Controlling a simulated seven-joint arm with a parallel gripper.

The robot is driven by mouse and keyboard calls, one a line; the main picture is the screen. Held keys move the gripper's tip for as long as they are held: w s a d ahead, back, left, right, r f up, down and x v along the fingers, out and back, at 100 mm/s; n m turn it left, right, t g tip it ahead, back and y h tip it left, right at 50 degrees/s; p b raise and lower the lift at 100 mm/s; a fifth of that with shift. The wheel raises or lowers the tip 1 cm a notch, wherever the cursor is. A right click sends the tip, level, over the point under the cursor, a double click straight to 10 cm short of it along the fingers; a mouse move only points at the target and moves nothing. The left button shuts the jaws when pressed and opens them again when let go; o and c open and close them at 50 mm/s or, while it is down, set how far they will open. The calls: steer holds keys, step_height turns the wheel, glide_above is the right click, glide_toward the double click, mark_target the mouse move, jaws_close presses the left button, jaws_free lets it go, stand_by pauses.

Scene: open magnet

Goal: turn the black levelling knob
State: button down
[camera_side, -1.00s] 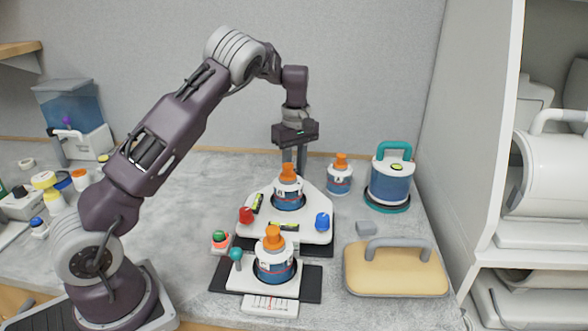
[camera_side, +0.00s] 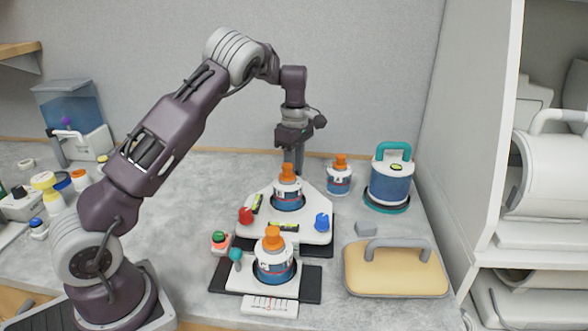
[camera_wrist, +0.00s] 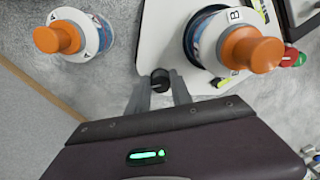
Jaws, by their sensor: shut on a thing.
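The black levelling knob (camera_wrist: 160,76) sits at the corner of a white levelling plate (camera_wrist: 158,32), between my fingertips in the wrist view. My gripper (camera_wrist: 161,84) points down and is shut on the knob. In the side view my gripper (camera_side: 294,165) is at the plate's far end, behind bottle B, and the knob is hidden there. The plate also shows in the side view (camera_side: 308,236), with a red knob (camera_side: 246,215), a blue knob (camera_side: 322,222) and yellow-green levels (camera_side: 284,227) on it.
An orange-capped bottle B (camera_wrist: 212,40) stands on the plate, close to my fingers. Bottle A (camera_wrist: 82,34) stands apart beside the plate. A front bottle (camera_side: 274,262), a teal-handled canister (camera_side: 389,182) and a tan handled lid (camera_side: 396,270) stand nearby. The back wall is close behind my gripper.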

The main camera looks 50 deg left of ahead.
steer(key=c, duration=1.1)
jaws_free()
steer(key=shift+c, duration=0.2)
steer(key=shift+r, duration=0.1)
